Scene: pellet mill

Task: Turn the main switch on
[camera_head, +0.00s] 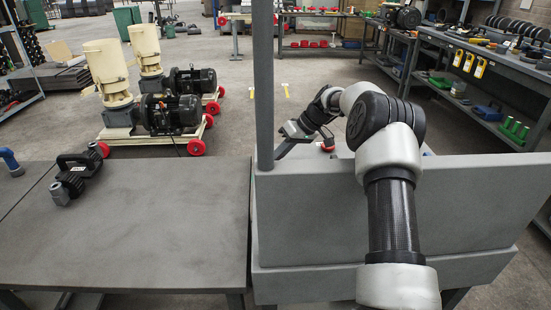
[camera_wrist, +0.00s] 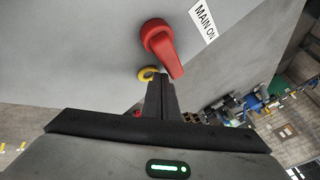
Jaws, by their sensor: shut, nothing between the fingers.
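The red rotary switch handle (camera_wrist: 163,47) is on a grey panel face in the wrist view, beside a white label (camera_wrist: 205,15) reading "MAIN ON". The handle's narrow end points down and to the right in that view. My gripper (camera_wrist: 160,82) is shut and empty, its fingertips just below the handle in the picture. I cannot tell whether they touch it. In the head view my gripper (camera_head: 283,150) is behind the upright grey panel (camera_head: 330,205), near its left post.
A yellow ring (camera_wrist: 148,74) shows behind my fingertips. A grey post (camera_head: 264,80) rises at the panel's left edge. A grey table (camera_head: 180,215) on the left holds a black tool (camera_head: 75,175). Pellet mills (camera_head: 105,75) stand behind; shelves (camera_head: 490,70) line the right.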

